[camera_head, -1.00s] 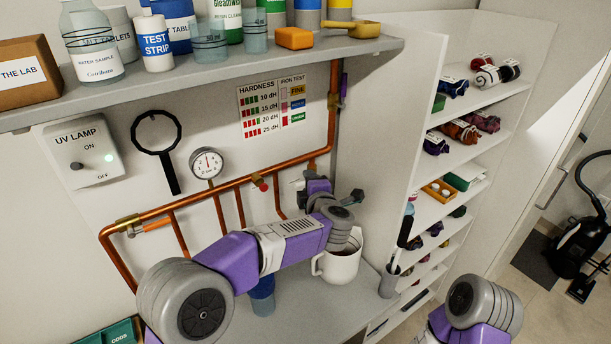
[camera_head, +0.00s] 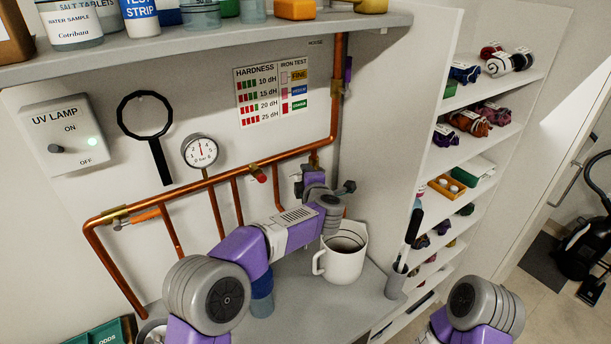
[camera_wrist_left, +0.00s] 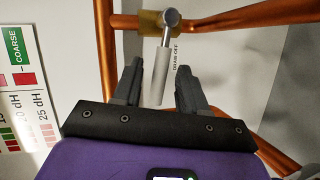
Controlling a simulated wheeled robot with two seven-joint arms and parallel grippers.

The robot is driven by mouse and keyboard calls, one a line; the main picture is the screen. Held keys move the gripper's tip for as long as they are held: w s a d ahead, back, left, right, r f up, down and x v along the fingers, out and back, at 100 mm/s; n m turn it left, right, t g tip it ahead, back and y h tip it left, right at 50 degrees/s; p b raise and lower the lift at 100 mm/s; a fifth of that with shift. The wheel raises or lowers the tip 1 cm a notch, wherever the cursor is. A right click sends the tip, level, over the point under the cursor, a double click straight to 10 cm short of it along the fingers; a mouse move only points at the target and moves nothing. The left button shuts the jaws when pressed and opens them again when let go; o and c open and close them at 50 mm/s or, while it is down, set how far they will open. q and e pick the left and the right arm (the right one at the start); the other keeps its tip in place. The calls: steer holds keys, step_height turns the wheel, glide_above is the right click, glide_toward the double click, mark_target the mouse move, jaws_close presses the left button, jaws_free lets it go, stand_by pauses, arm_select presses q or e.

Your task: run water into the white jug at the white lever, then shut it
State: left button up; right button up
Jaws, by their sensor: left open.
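The white jug (camera_head: 342,262) stands upright on the counter at the wall, below my left gripper. Its inside looks dark; I cannot tell if it holds water. In the left wrist view the white lever (camera_wrist_left: 161,85) hangs from a brass valve (camera_wrist_left: 153,23) on the copper pipe, beside a label reading "DRAIN OFF". My left gripper (camera_wrist_left: 159,73) is open, with one finger on each side of the lever; I cannot tell if either touches it. My right gripper is out of view; only part of that arm shows.
Copper pipes (camera_head: 190,190) with a gauge (camera_head: 200,151) run along the wall. A blue vessel (camera_head: 262,295) stands behind my left arm. A grey holder (camera_head: 396,281) with dark-handled tools stands right of the jug. A loaded shelf (camera_head: 210,42) overhangs the counter.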

arm_select(q)
steer(key=shift+w+a+f, duration=0.15)
steer(key=shift+w+a, duration=0.05)
steer(key=shift+w, duration=0.45)
jaws_close()
